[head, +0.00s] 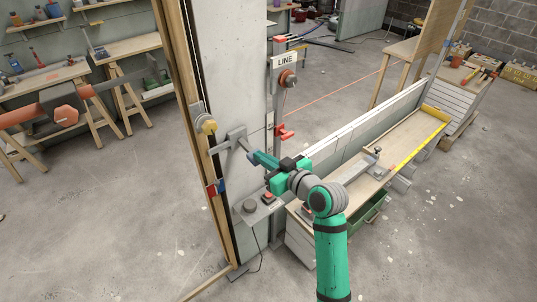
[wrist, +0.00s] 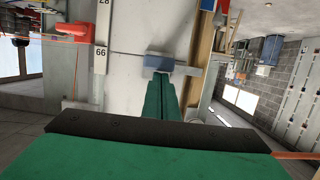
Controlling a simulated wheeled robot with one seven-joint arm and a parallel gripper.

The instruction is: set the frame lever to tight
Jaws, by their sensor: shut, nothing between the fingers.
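A grey lever (head: 232,140) that looks like the frame lever is on the pale panel beside a wooden upright, angled in the head view. Its blue-grey end block shows in the wrist view (wrist: 172,65), straight ahead of my fingers. My gripper (head: 256,158) is teal and shut, with nothing between its fingers. The fingertips (wrist: 160,78) are at or just short of the block; I cannot tell whether they touch. No "tight" marking is legible, so the lever's setting is unclear.
A post with a LINE sign (head: 285,61) and a red lever (head: 285,132) stands right of the panel. Below my gripper is a grey control box (head: 252,208) with a red button. A workbench (head: 405,140) lies to the right. Open floor is at lower left.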

